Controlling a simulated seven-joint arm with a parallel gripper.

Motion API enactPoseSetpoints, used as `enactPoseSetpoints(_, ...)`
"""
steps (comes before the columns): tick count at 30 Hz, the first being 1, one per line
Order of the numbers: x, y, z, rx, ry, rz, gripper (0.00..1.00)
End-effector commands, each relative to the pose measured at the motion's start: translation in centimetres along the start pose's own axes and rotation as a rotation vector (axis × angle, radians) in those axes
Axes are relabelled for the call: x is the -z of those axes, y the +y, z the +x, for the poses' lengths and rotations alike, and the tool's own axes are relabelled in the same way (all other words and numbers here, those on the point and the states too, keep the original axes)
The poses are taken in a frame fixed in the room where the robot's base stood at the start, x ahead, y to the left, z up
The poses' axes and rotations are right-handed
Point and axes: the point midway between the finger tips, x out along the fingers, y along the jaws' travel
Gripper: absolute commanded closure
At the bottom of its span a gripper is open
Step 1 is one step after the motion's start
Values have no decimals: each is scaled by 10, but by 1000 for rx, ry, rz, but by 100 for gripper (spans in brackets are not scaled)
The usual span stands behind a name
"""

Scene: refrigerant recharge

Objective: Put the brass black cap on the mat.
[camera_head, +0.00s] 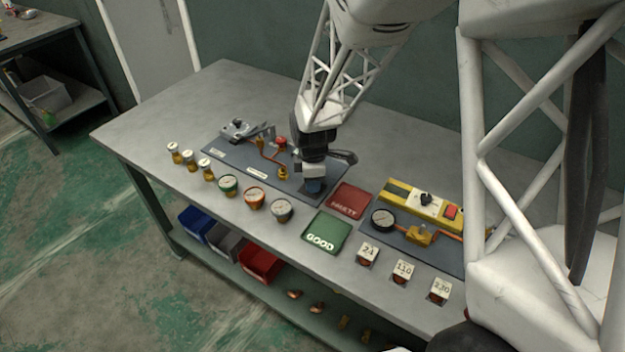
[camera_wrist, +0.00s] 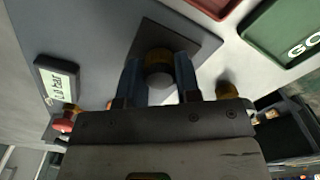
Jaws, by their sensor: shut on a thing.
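My gripper (camera_head: 315,187) points down over the right end of the blue-grey board. In the wrist view its two blue fingers (camera_wrist: 159,88) are shut on the brass black cap (camera_wrist: 158,68), a short round piece with a brass-coloured side and a dark upper part. The dark square mat (camera_wrist: 205,42) lies under and just beyond the cap in that view. I cannot tell whether the cap touches the mat. In the head view the gripper hides the cap and most of the mat.
The red tray (camera_head: 351,199) and green GOOD tray (camera_head: 327,232) lie right of the gripper. A red-knobbed fitting (camera_head: 281,143) stands on the board. A yellow unit (camera_head: 425,203) is farther right.

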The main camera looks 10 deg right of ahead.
Motion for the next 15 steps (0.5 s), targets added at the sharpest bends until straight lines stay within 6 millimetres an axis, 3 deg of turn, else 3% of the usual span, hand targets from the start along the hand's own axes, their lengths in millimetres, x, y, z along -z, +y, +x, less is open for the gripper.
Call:
enactPoseSetpoints(12,0,0,3,0,0,0,92)
enactPoseSetpoints(13,0,0,3,0,0,0,66)
enactPoseSetpoints(15,0,0,3,-1,0,0,55)
